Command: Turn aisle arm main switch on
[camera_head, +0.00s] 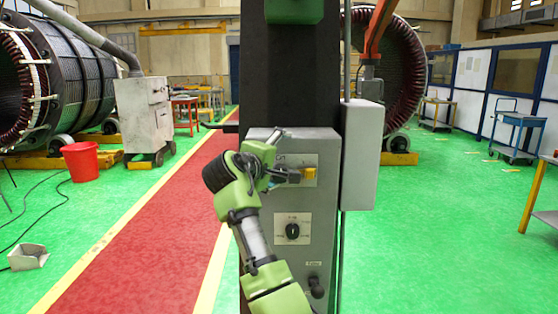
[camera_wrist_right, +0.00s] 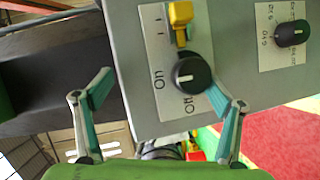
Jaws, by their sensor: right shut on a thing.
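The grey control box (camera_head: 322,228) is mounted on a dark column. Its upper plate carries the main switch, a black round knob (camera_wrist_right: 190,76) with ON and OFF labels and a yellow part (camera_head: 309,172) beside it. In the right wrist view the yellow part (camera_wrist_right: 180,14) is above the knob. My left gripper is not in view.
A second black knob (camera_head: 292,231) is lower on the box, and another control (camera_head: 316,287) below it. A grey side box (camera_head: 362,158) juts out to the right. A red bucket (camera_head: 80,161) stands at left. The green floor at right is mostly clear.

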